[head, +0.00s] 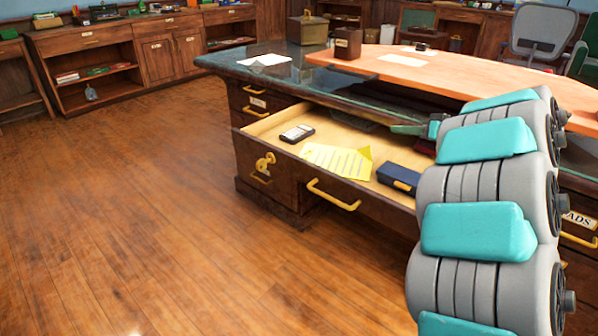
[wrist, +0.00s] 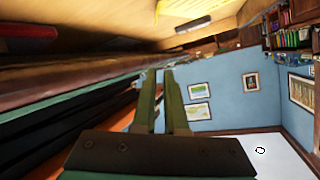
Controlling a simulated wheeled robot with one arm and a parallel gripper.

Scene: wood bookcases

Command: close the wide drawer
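The wide drawer (head: 329,195) of the dark wooden desk (head: 228,67) is pulled well out in the head view. Its front has a yellow bar handle (head: 333,196) in the middle. Inside lie a yellow paper (head: 337,160), a small dark device (head: 297,133) and a dark blue case (head: 399,179). My gripper (head: 399,129) is over the rear part of the drawer, near the desktop edge, pointing left. In the wrist view my gripper (wrist: 160,75) shows two green fingers with a narrow gap and nothing held. Whether it touches the drawer cannot be told.
A wooden tabletop panel (head: 440,75) with boxes and papers lies on the desk. A second set of drawers with yellow handles is at left. Wooden floor (head: 130,200) left and in front of the drawer is clear. Bookcases (head: 95,62) stand behind.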

